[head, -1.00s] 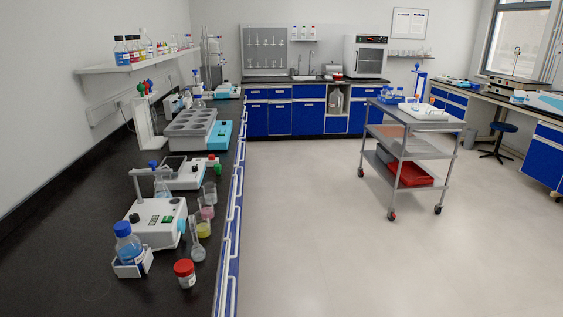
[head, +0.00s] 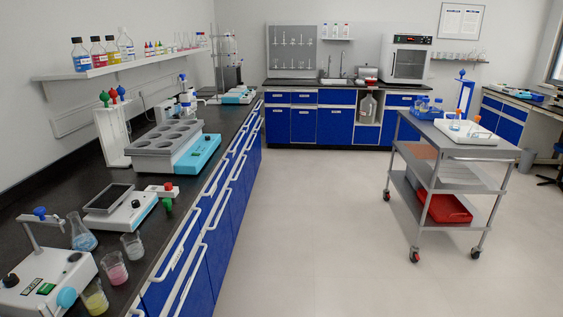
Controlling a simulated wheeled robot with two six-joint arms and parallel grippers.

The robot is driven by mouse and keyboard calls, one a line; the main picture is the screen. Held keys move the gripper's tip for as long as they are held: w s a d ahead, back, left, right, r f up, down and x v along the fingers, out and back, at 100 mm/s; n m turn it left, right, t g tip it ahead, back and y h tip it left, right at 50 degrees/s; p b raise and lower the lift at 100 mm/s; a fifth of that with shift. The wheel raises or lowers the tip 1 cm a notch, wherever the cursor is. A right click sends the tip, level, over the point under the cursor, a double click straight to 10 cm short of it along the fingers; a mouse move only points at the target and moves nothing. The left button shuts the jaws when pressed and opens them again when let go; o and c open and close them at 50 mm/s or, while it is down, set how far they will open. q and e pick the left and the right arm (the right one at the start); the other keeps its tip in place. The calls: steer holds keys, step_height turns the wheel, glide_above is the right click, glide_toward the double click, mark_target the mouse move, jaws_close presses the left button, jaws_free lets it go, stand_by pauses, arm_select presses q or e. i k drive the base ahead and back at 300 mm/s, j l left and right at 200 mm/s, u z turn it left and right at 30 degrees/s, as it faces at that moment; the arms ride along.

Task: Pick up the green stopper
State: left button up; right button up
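A small green piece (head: 168,205), which looks like a stopper, is at the front edge of the black counter in the head view. It is just below a red knob-like piece (head: 168,187) by a white balance-like device (head: 130,214). Another green top (head: 104,98) shows beside red and blue ones on a white stand (head: 112,135) further back. I cannot tell which green piece is the stopper. Neither of my grippers is in view.
The black counter (head: 30,180) runs along the left wall, with blue drawers below. A metal cart (head: 450,185) stands at the right. The floor (head: 300,240) between is clear.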

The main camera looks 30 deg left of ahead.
mark_target(167, 202)
steer(key=i+u, duration=0.25)
steer(key=u, duration=0.2)
steer(key=i+u, duration=0.25)
steer(key=u, duration=0.25)
steer(key=i+l+u, duration=0.2)
steer(key=u, duration=0.25)
steer(key=i+l+u, duration=0.2)
steer(key=u, duration=0.3)
